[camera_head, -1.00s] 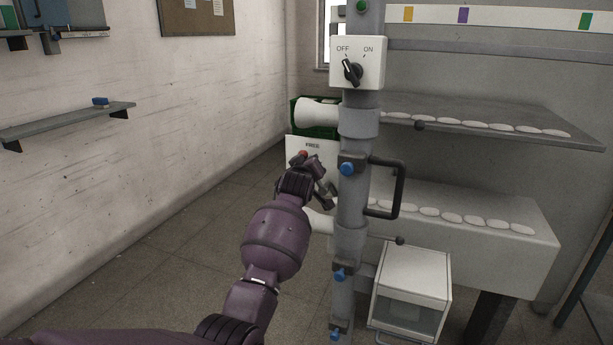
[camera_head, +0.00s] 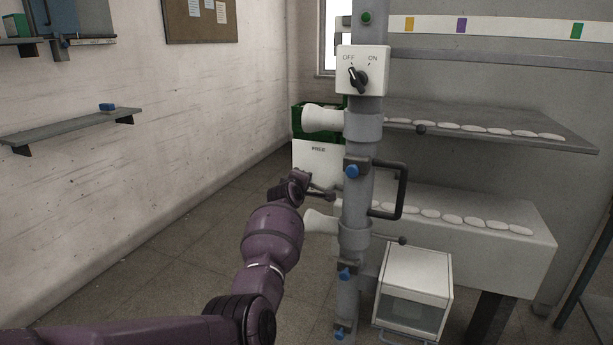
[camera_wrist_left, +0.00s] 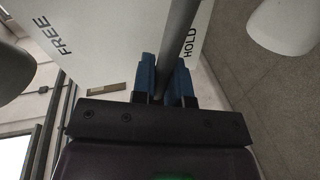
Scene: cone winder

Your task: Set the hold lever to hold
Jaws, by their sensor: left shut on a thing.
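The hold lever is a grey bar (camera_wrist_left: 181,38) on a white plate (camera_wrist_left: 115,35) in the left wrist view. The plate reads FREE to the left and HOLD to the right, and the bar runs close to the HOLD word. My left gripper (camera_wrist_left: 167,88) has its blue fingers closed on both sides of the bar. My left gripper (camera_head: 318,191) is low beside this plate, left of the grey post, and the lever is hard to make out there. My right gripper is in neither view.
The grey post (camera_head: 357,215) stands right of the gripper, with an OFF/ON switch box (camera_head: 378,82) above and a black handle (camera_head: 402,190) on its right. White cones (camera_head: 322,120) jut left above and below the plate. Open floor (camera_head: 180,250) lies to the left.

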